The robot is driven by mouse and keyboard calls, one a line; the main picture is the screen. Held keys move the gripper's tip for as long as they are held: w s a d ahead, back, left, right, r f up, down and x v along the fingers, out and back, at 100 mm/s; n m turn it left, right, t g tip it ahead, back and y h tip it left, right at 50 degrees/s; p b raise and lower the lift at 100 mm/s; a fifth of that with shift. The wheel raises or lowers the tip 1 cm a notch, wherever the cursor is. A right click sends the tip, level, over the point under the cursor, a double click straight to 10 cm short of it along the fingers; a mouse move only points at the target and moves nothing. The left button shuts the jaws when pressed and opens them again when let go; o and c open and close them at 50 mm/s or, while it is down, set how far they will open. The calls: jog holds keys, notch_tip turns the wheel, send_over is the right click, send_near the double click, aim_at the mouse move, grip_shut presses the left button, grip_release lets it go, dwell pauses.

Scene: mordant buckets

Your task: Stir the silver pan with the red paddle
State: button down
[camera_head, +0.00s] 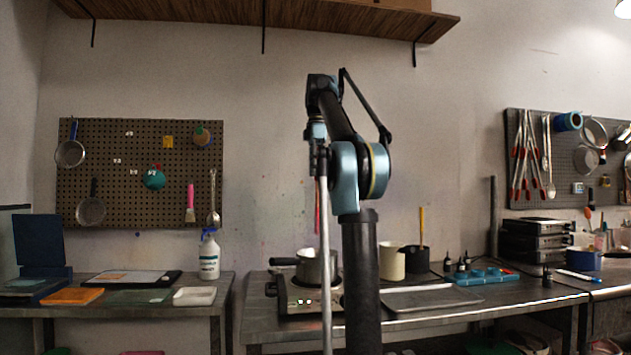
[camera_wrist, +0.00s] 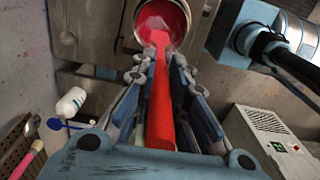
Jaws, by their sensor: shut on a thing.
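The silver pan (camera_head: 309,268) stands on a hot plate on the middle bench, its dark handle pointing left. In the wrist view the pan (camera_wrist: 122,38) shows at the top, with red contents inside. My gripper (camera_wrist: 160,72) is shut on the red paddle (camera_wrist: 161,105), which runs between the fingers toward the pan opening. Its far end overlaps the red contents, so I cannot tell how deep it sits.
The hot plate (camera_head: 297,299) carries the pan. A cream pot (camera_head: 391,262) and a dark pot (camera_head: 415,260) stand to its right, behind a metal tray (camera_head: 430,297). A spray bottle (camera_head: 209,257) stands on the left bench. A wooden shelf (camera_head: 250,22) hangs above.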

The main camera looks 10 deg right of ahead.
jog(key=shift+w+r, duration=0.1)
jog(key=shift+r, duration=2.95)
